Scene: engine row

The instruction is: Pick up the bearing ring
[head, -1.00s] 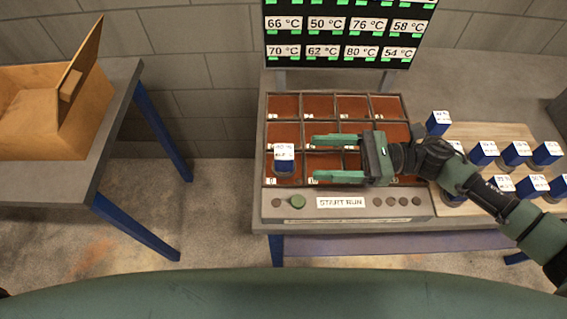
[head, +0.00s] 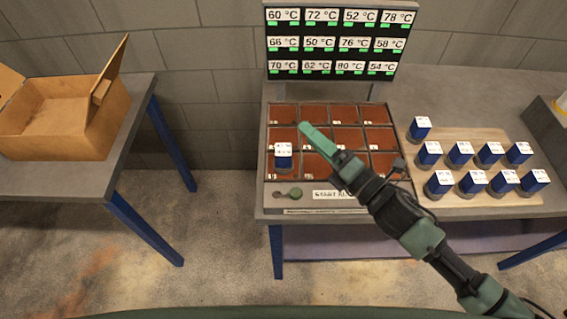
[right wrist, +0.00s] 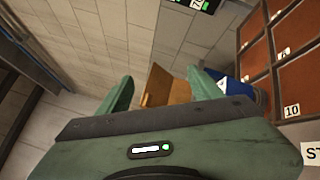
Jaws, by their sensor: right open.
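I cannot make out a thing that is surely a bearing ring. A blue piece with a white label (head: 283,155) stands in the lower left cell of the tray with rust-brown cells (head: 346,116). More such blue pieces on grey round bases stand on a wooden board (head: 515,133) at the right. My right gripper (head: 315,138) is seen edge-on over the tray, just right of the lone blue piece and apart from it in the picture. In the right wrist view its fingers (right wrist: 160,88) are spread and empty, and a blue piece (right wrist: 232,83) shows partly behind the right finger. My left gripper is not in view.
A temperature display (head: 338,43) stands behind the tray. A green button (head: 295,193) and a START RUN label, partly covered by my arm, are at the front. An open wooden box (head: 60,130) is on a left table, with a floor gap between the tables.

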